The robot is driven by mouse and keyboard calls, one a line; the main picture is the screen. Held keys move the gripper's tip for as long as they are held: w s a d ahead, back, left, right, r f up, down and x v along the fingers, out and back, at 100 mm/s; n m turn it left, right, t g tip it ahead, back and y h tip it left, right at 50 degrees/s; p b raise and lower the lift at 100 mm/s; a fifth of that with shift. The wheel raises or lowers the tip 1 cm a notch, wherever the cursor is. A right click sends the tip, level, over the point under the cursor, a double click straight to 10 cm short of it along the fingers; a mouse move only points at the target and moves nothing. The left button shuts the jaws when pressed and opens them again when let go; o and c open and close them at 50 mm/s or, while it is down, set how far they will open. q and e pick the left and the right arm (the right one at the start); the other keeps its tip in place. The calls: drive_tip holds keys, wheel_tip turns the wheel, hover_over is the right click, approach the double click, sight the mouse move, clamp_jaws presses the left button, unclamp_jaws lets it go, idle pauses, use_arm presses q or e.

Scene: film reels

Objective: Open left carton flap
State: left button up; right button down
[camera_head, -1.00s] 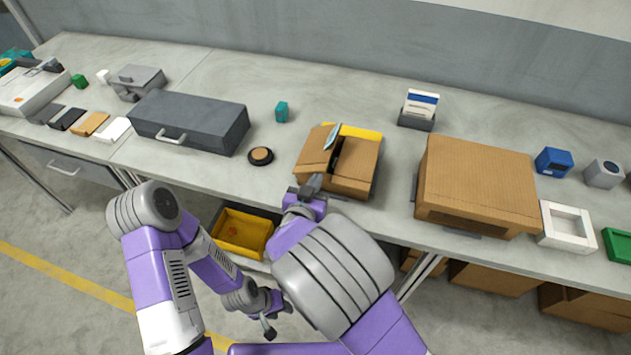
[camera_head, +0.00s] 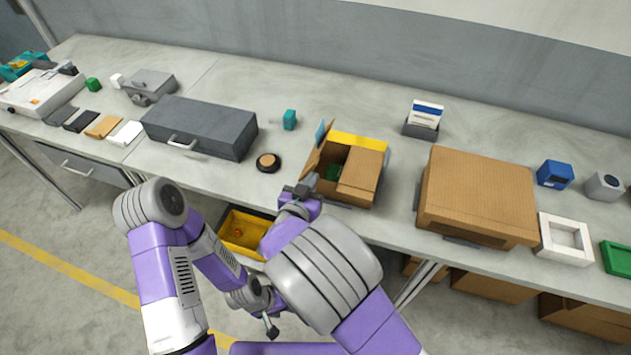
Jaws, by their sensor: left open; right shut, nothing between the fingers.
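The small brown carton (camera_head: 345,196) stands near the table's front edge. Its left flap (camera_head: 317,156) is raised and leans outward to the left, with a blue patch at its top. The right flap (camera_head: 360,174) lies flat over the right half of the opening. Something green (camera_head: 333,172) shows inside the left half. My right gripper (camera_head: 299,191) is shut and empty at the carton's front left corner, just below the raised flap; I cannot tell if it touches. My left gripper (camera_head: 270,327) hangs low in front of the table, open and away from the carton.
A yellow strip (camera_head: 358,140) runs along the carton's back edge. A black round item (camera_head: 268,162) and a grey case (camera_head: 200,127) lie to the left. A larger brown box (camera_head: 478,192) stands to the right. A yellow bin (camera_head: 243,232) sits below the tabletop.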

idle(0.3)
drive_tip(key=shift+w+a+r+p, duration=0.15)
drive_tip(key=shift+a+p, duration=0.15)
drive_tip(key=shift+a, duration=0.1)
drive_tip(key=shift+w+a+r+p, duration=0.15)
drive_tip(key=shift+a+p, duration=0.1)
drive_tip(key=shift+a, duration=0.15)
drive_tip(key=s+a+p, duration=0.1)
drive_tip(key=s+p, duration=0.1)
drive_tip(key=s, duration=0.8)
drive_tip(key=shift+a, duration=0.3)
drive_tip(key=shift+r, duration=0.1)
idle(0.3)
